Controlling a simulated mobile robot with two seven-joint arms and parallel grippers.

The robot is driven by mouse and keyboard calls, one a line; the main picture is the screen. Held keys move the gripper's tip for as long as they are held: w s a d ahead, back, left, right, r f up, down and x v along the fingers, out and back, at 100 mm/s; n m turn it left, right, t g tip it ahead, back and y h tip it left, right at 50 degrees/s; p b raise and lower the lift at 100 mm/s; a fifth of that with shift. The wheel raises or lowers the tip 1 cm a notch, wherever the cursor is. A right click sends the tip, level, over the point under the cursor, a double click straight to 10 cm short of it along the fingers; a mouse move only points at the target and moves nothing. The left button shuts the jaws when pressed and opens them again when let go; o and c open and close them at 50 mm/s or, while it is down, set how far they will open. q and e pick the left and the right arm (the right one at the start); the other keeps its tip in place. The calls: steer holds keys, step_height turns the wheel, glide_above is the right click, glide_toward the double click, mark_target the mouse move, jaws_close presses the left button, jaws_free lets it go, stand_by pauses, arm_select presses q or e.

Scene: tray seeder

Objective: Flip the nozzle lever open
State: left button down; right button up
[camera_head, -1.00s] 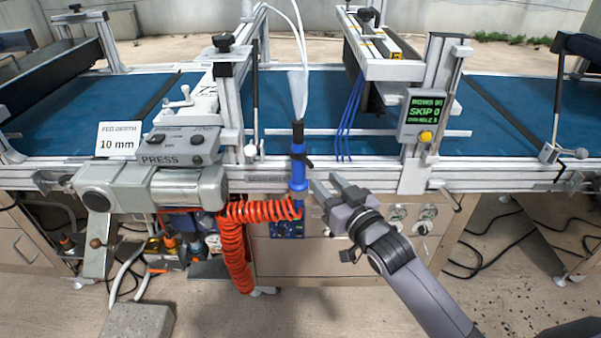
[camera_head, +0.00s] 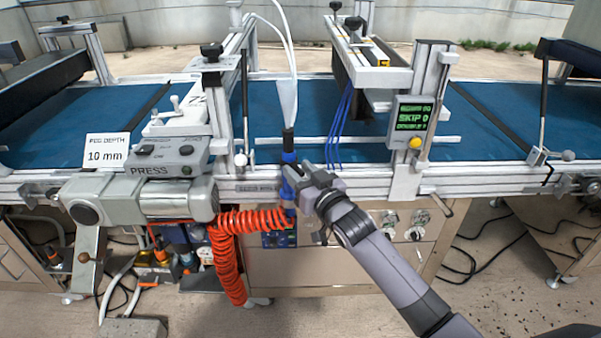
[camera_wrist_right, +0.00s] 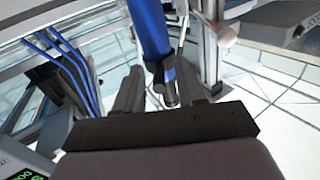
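The blue nozzle (camera_head: 289,157) hangs upright at the front rail, with a black upper section and a white tapered piece above it. My right gripper (camera_head: 297,174) is at the nozzle's middle and hides part of it. In the right wrist view the nozzle (camera_wrist_right: 150,28) comes down from the top, and a short grey-black stub (camera_wrist_right: 168,92), perhaps the lever, sits between the fingers. The fingers of my right gripper (camera_wrist_right: 160,84) are spread apart. I cannot tell whether they touch it. My left gripper is not in view.
An orange coiled hose (camera_head: 228,262) hangs below the nozzle. The grey press unit (camera_head: 140,200) is to the left. A display box (camera_head: 411,122) with a yellow knob and several blue tubes (camera_head: 340,125) are to the right. The blue belt (camera_head: 275,103) lies behind.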

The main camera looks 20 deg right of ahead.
jaws_close()
steer(key=shift+d+r+n+y+p, duration=0.2)
steer(key=shift+n+y+p, duration=0.2)
steer(key=shift+y+p, duration=0.15)
steer(key=shift+w+d+f+n+g+y, duration=0.15)
steer(key=shift+n+g+y, duration=0.25)
steer(key=shift+y, duration=0.35)
jaws_free()
